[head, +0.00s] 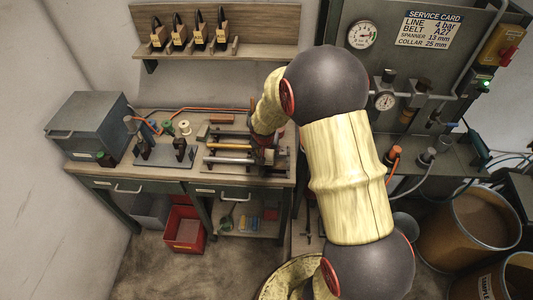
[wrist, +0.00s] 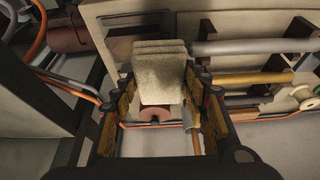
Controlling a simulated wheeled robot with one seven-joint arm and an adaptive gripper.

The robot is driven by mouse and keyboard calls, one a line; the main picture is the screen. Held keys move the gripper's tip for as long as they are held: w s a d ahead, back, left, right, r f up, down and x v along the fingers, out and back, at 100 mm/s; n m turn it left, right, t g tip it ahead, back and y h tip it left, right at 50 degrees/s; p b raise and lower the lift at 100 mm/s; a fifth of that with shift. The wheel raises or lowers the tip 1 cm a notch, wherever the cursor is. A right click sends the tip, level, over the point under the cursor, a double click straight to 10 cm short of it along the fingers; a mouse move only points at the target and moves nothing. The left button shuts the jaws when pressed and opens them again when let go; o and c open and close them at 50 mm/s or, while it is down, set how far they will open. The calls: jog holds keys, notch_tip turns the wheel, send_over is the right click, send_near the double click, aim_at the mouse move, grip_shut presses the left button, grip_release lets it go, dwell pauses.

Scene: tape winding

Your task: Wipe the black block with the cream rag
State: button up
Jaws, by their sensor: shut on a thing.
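In the wrist view my gripper (wrist: 163,92) is shut on a cream, folded, layered cloth (wrist: 160,65), which looks like the rag. The cloth stands up between the two fingers. In the head view my gripper (head: 264,154) is over the right part of the workbench, beside a rack of rods, and the rag cannot be made out there. The black block is not clear. Dark upright pieces (head: 180,149) stand on a grey plate at the bench's middle, but I cannot tell whether one is the block. Whether the rag touches anything is unclear.
Rods (head: 228,160) lie in the rack at the gripper's left. Several small spools (head: 184,127) and an orange cable (head: 190,109) are behind the plate. A grey toolbox (head: 87,127) fills the bench's left end.

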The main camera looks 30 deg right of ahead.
jog(key=shift+r, duration=0.55)
jog(key=shift+r, duration=0.1)
jog(key=shift+r+p, duration=0.95)
jog(key=shift+r, duration=0.5)
jog(key=shift+f, duration=0.1)
